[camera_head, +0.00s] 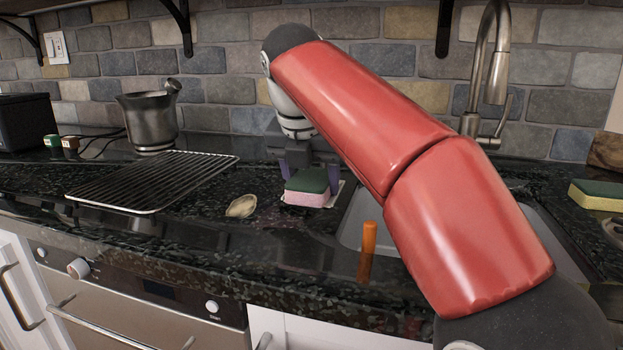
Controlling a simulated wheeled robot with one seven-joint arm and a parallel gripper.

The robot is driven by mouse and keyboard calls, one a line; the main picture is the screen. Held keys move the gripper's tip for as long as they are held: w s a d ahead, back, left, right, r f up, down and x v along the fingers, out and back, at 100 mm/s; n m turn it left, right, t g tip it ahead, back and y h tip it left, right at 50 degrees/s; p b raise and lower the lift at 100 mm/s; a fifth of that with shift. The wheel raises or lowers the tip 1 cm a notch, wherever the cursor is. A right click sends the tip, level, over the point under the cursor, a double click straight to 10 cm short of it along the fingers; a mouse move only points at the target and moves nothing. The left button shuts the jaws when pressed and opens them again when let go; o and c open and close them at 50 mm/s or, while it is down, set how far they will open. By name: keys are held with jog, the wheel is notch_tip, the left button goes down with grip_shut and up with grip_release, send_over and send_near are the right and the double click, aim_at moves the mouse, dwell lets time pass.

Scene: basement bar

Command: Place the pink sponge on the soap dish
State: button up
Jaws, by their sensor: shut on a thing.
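The pink sponge (306,197) with a green top is on the left of the sink, in the middle of the head view. My gripper (307,178) points down over it, with its fingers at the sponge's left and right sides, shut on it. A pale flat edge (337,191), which looks like the soap dish, shows behind and to the right of the sponge. The sponge covers most of it. I cannot tell whether the sponge touches it or hangs just above.
A small beige shell-like object (241,206) lies left of the sponge. A wire rack (150,181) and a metal mortar (150,121) are farther left. The sink (350,229), an orange object (369,238) and the faucet (491,70) are to the right. A yellow-green sponge (596,195) lies far right.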

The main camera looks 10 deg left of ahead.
aim_at(306, 185)
jog(key=shift+f, duration=0.25)
jog(key=o, duration=0.9)
jog(key=shift+f, duration=0.1)
jog(key=shift+o, duration=0.2)
jog(key=shift+r, duration=0.2)
jog(key=p+v, duration=0.1)
jog(key=v, duration=0.6)
jog(key=shift+r, duration=0.45)
jog(key=shift+s, duration=0.2)
